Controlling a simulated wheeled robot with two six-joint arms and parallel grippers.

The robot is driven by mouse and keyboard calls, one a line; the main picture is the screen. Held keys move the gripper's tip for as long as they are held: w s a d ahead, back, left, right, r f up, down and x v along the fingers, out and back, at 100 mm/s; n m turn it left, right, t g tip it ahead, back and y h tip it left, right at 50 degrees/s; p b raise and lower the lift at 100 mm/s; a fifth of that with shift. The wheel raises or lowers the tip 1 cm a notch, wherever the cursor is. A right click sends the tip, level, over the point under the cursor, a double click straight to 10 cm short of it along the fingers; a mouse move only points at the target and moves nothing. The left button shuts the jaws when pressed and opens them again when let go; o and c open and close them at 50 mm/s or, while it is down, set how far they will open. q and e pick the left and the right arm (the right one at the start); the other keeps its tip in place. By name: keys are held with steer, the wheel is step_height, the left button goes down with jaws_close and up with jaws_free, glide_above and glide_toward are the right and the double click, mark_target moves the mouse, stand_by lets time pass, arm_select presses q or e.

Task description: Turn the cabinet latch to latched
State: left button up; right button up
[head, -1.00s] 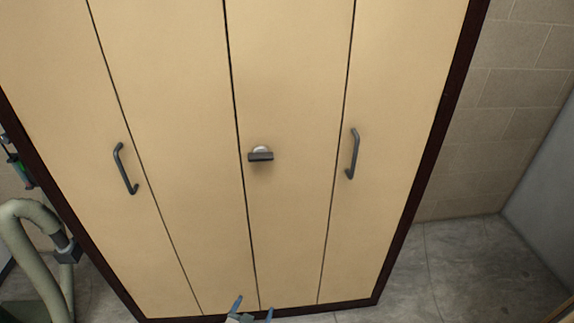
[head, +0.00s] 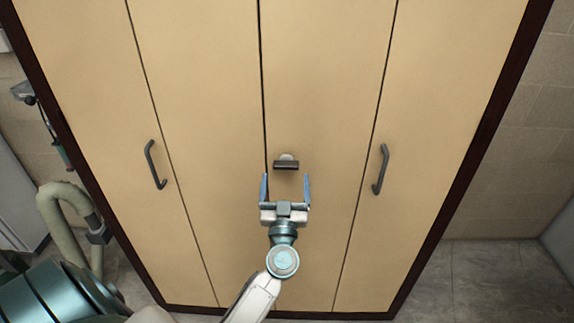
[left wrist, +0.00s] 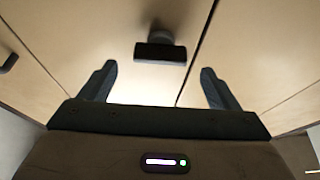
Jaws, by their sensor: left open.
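The cabinet latch (head: 286,165) is a dark horizontal bar on a round light base, on a tan door panel just right of the central seam. In the left wrist view the latch (left wrist: 160,52) is ahead, between and beyond the fingertips. My left gripper (head: 285,182) is open and empty, its two blue fingers pointing up toward the latch, just below it in the head view. No contact between fingers and latch shows. The left wrist view also shows the open fingers (left wrist: 158,80) on either side. My right gripper is not in view.
The tan cabinet (head: 325,90) has a dark frame. A dark handle (head: 155,165) is on the left and another handle (head: 380,169) on the right. A thick beige hose (head: 62,215) stands at the lower left. Tiled floor (head: 490,280) is free at the lower right.

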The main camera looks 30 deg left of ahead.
mark_target(286, 168)
arm_select(q)
steer(key=x, duration=0.3)
steer(key=shift+w+a+r+p, duration=0.25)
steer(key=shift+w+a+p, duration=0.15)
steer(key=shift+w, duration=0.15)
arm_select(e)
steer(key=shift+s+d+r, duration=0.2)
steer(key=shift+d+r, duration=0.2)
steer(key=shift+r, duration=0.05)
arm_select(q)
steer(key=shift+c, duration=0.4)
steer(key=c, duration=0.9)
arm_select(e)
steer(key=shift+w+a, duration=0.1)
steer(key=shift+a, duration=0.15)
